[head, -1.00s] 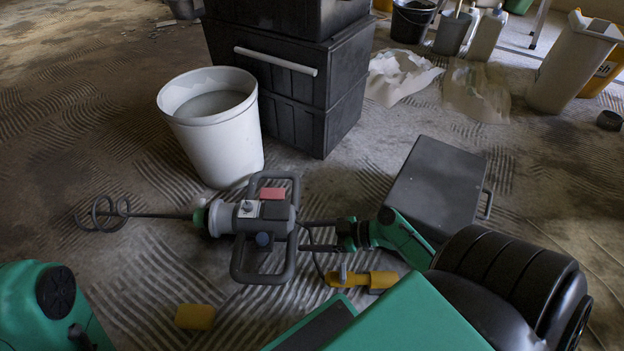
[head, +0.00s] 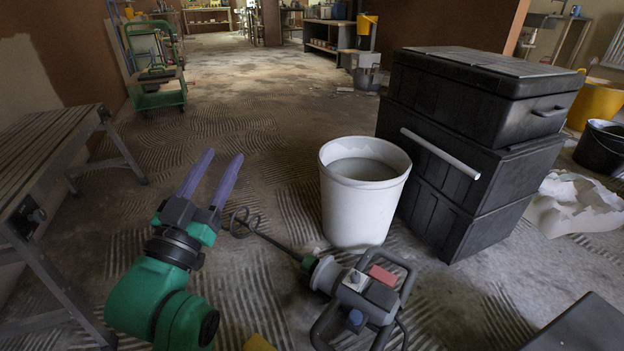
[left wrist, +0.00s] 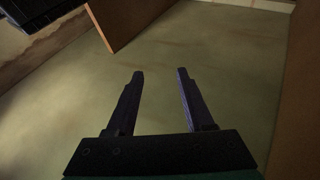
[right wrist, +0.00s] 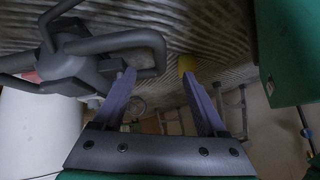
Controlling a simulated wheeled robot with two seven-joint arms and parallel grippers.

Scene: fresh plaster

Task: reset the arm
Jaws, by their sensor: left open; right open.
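My left gripper (head: 210,178) is in the head view, left of the white bucket. Its two purple fingers are apart and point away from me. It also shows open and empty in the left wrist view (left wrist: 160,75), facing a pale surface. My right gripper (right wrist: 158,78) shows only in the right wrist view, with its purple fingers apart and nothing between them. The grey handle of a mixer (right wrist: 110,45) is seen beyond its left finger; I cannot tell whether they touch. The right arm is out of the head view.
A hand mixer (head: 365,295) lies on the ridged floor before a white bucket (head: 362,205). Black stacked boxes (head: 470,140) stand to its right. A slatted bench (head: 45,150) is at the left, with a green trolley (head: 155,70) further back. The floor in the middle distance is clear.

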